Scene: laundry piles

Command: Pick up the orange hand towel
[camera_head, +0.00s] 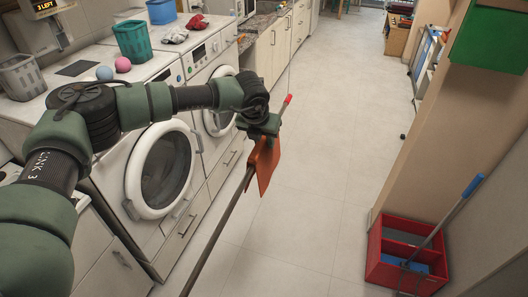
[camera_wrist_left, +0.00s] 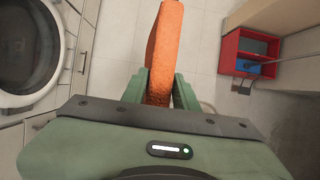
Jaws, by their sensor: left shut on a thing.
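The orange hand towel (camera_head: 265,168) hangs from my left gripper (camera_head: 262,128) above the floor, in front of the washing machines. In the left wrist view the towel (camera_wrist_left: 164,45) sits between the two green fingers of the left gripper (camera_wrist_left: 161,82), which is shut on it. The towel looks like a narrow, folded strip there, running up past the fingertips. My right gripper is in neither view.
White washing machines (camera_head: 160,165) with round doors line the left. Teal (camera_head: 133,40) and grey baskets stand on top. A long dark pole (camera_head: 222,228) with a red tip crosses near the towel. A red crate (camera_head: 374,248) stands at the lower right. The tiled floor between is clear.

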